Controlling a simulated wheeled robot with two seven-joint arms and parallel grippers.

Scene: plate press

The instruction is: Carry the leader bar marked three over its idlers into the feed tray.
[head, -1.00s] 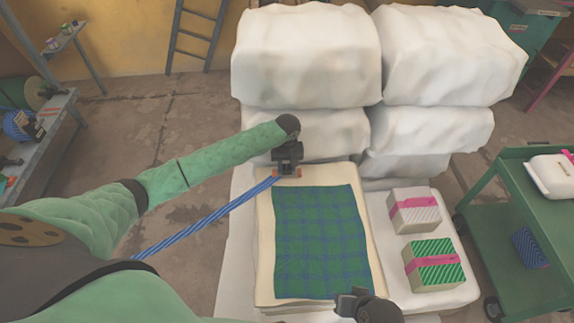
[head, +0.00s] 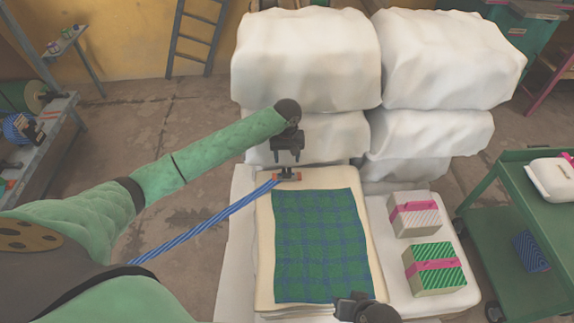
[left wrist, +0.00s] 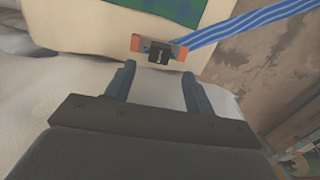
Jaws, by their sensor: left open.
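A small bar (head: 285,176) with orange ends and a black middle block lies at the far edge of a cream pad. A blue striped band (head: 205,221) runs from it to the lower left. The bar also shows in the left wrist view (left wrist: 159,49), with the band (left wrist: 245,25) leading right; I cannot read a number on it. My left gripper (head: 287,158) is open and empty, just beyond the bar; its fingers (left wrist: 156,72) point at the bar with a gap between. My right gripper (head: 352,303) is at the bottom, its jaws unclear. I cannot make out idlers or a feed tray.
A green and blue checked cloth (head: 320,245) lies on the cream pad (head: 263,240). Large white wrapped bales (head: 306,60) stand behind my left gripper. Two boxes with pink bands (head: 414,213) (head: 435,270) sit to the right, beside a green cart (head: 535,190).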

